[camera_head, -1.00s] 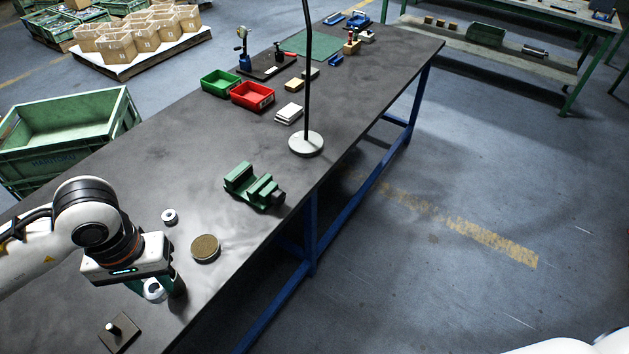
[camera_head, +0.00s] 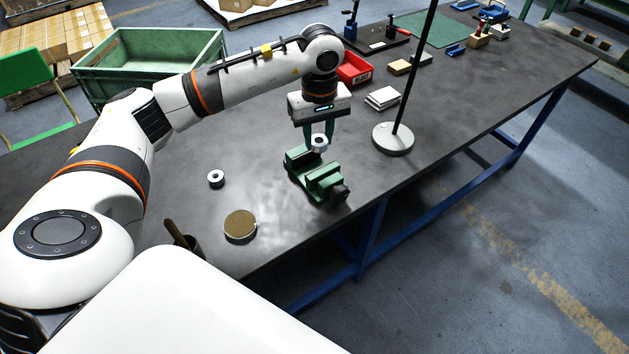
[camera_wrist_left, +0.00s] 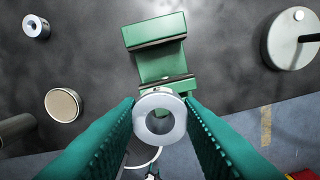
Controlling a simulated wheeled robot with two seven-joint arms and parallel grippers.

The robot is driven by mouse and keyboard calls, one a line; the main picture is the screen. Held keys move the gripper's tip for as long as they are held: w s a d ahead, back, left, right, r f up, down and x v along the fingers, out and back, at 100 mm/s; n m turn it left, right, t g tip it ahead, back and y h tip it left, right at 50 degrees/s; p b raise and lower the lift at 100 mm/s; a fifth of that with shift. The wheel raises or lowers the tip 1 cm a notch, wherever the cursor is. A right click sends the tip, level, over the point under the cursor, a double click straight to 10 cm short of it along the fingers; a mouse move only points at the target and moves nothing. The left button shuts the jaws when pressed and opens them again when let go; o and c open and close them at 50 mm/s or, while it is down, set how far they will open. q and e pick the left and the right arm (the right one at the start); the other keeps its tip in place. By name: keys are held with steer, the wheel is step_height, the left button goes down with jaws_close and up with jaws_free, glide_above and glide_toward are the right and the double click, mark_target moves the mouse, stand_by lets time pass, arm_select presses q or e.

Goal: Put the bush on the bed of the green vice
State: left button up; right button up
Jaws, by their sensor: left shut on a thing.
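The bush (camera_head: 319,145), a short silver ring with a hole, is held between the green fingers of my left gripper (camera_head: 318,138). In the left wrist view the bush (camera_wrist_left: 160,119) sits between the two fingertips (camera_wrist_left: 160,112), its hole facing the camera. The green vice (camera_head: 322,182) stands on the dark table just below the bush. In the left wrist view the vice (camera_wrist_left: 162,65) shows beyond the bush, which covers part of its near end. The bush looks above the vice, apart from its bed; the exact gap is hard to tell. My right gripper is not seen.
A second silver ring (camera_head: 216,178) and a round brown-topped disc (camera_head: 240,224) lie on the table left of the vice. A lamp base (camera_head: 393,139) with a tall pole stands to the right. A red bin (camera_head: 355,69) and white blocks (camera_head: 382,98) are behind.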

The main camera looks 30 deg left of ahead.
arm_select(q)
steer(key=a+f+n, duration=0.1)
steer(key=f, duration=0.1)
steer(key=w+a+f+n, duration=0.1)
steer(key=f, duration=0.2)
steer(key=w+a+f, duration=0.1)
steer(key=f, duration=0.1)
steer(key=shift+w+a+f+n, duration=0.2)
steer(key=shift+f+n, duration=0.15)
steer(key=shift+n, duration=0.05)
step_height(320, 180, down, 4)
steer(key=shift+f, duration=0.15)
steer(key=shift+w, duration=0.1)
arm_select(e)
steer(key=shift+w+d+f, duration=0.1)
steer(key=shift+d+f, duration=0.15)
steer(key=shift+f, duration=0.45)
arm_select(q)
steer(key=shift+f, duration=0.1)
steer(key=shift+f, duration=0.15)
steer(key=o, duration=0.8)
steer(key=shift+o, duration=1.2)
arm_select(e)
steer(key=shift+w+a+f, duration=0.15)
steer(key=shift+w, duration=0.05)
